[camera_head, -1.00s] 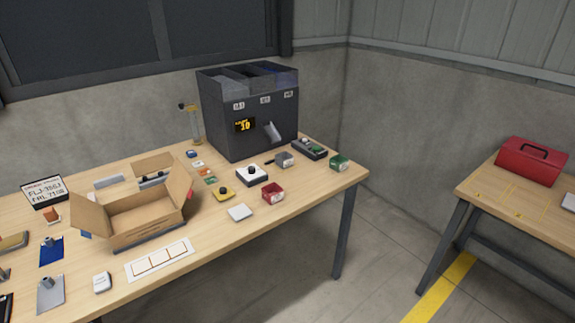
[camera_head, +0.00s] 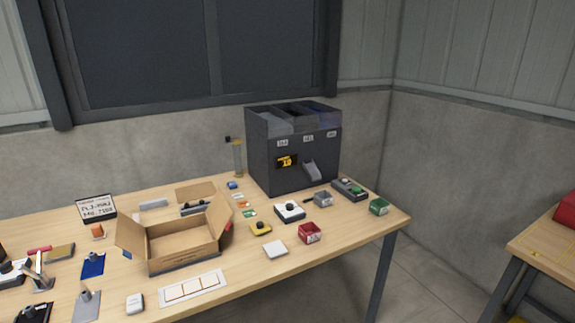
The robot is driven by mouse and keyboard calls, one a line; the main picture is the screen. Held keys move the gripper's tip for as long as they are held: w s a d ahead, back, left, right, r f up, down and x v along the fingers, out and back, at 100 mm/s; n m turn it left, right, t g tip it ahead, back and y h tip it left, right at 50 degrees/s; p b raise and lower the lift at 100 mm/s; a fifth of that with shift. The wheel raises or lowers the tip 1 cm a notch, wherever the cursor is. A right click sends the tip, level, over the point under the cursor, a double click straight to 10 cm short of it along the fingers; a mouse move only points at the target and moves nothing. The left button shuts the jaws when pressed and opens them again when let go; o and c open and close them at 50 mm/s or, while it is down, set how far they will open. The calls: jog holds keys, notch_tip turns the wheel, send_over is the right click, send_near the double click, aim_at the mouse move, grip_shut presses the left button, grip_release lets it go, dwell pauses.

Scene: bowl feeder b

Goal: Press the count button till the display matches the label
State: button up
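The dark grey feeder box (camera_head: 262,174) stands at the back right of the wooden table. A white box with a black knob or button (camera_head: 290,211) and a yellow one with a dark top (camera_head: 260,228) lie in front of the feeder. I cannot tell which is the count button. My gripper is not in view.
An open cardboard box (camera_head: 184,246) stands mid-table, with a white strip of squares (camera_head: 193,288) before it. A second table (camera_head: 545,245) is at far right.

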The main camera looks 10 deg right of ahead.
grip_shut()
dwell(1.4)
